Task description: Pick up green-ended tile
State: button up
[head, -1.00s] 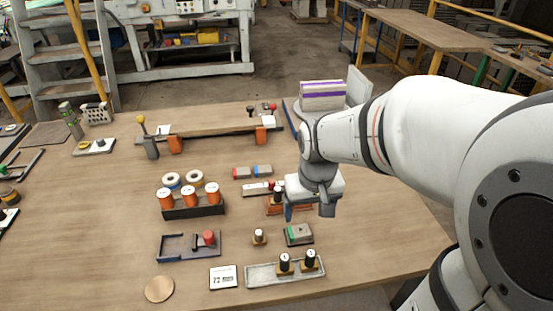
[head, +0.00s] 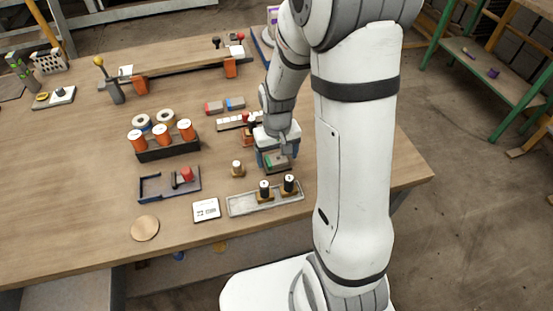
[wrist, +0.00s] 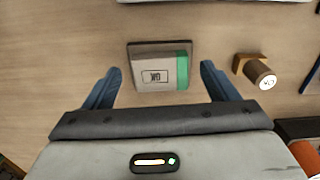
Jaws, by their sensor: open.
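The green-ended tile (wrist: 157,70) is a grey block with a dark mark on its top and a green strip at its right end in the wrist view. It lies on a thin dark base on the wooden table. My gripper (wrist: 160,75) is open, with its two blue fingers apart, one toward each side of the tile and slightly nearer the camera. In the head view my gripper (head: 277,160) hangs above the tile (head: 277,160), which is partly hidden by it. I cannot tell the exact height gap.
In the wrist view a brown peg with a white top (wrist: 262,76) stands right of the tile. Bare table lies further left.

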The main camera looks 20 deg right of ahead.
jog(key=shift+f, duration=0.45)
jog(key=c, duration=1.1)
jog(key=shift+r, duration=0.1)
